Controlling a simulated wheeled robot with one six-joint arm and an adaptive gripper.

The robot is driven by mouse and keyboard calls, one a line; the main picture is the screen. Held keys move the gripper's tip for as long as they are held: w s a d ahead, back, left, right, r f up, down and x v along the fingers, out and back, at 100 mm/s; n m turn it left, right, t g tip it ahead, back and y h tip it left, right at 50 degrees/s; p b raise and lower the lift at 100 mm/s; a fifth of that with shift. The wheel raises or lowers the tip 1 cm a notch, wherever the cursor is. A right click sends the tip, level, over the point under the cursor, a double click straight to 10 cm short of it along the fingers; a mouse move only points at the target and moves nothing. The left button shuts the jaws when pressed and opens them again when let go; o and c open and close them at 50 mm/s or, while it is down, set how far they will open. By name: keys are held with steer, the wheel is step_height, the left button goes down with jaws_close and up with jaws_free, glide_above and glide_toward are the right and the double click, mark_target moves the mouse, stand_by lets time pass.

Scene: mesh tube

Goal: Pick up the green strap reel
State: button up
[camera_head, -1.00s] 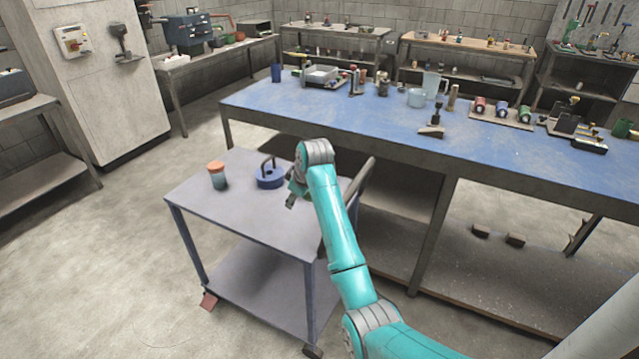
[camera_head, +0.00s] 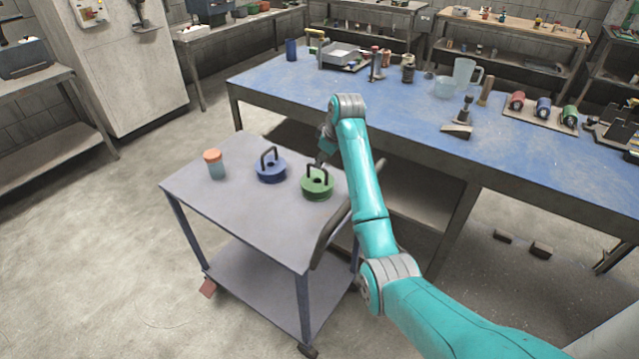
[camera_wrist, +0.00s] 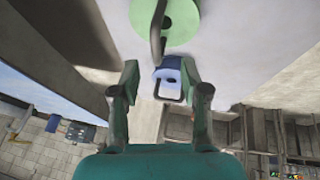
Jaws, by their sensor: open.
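The green strap reel (camera_head: 317,184) is a round disc with a dark upright handle. It sits on the top of the grey cart (camera_head: 230,205), near its right side. In the wrist view the green reel (camera_wrist: 165,22) shows at the top edge, partly cut off, with its handle crossing it. My gripper (camera_head: 322,160) is just behind the reel in the head view, mostly hidden by my arm. In the wrist view my gripper (camera_wrist: 158,80) has its fingers spread with nothing held between them. The reel lies beyond the fingertips, apart from them.
A similar blue reel (camera_head: 271,170) stands left of the green one; it also shows in the wrist view (camera_wrist: 170,75). A jar with an orange lid (camera_head: 214,165) is farther left. A long blue-topped workbench (camera_head: 400,115) runs behind the cart. The cart's front area is clear.

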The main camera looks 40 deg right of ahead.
glide_above(317, 178)
steer(key=s, duration=0.2)
steer(key=shift+w+a+f, duration=0.1)
steer(key=shift+a+f, duration=0.1)
steer(key=shift+f, duration=1.55)
steer(key=shift+a+f, duration=0.15)
steer(key=shift+f, duration=1.6)
jaws_close()
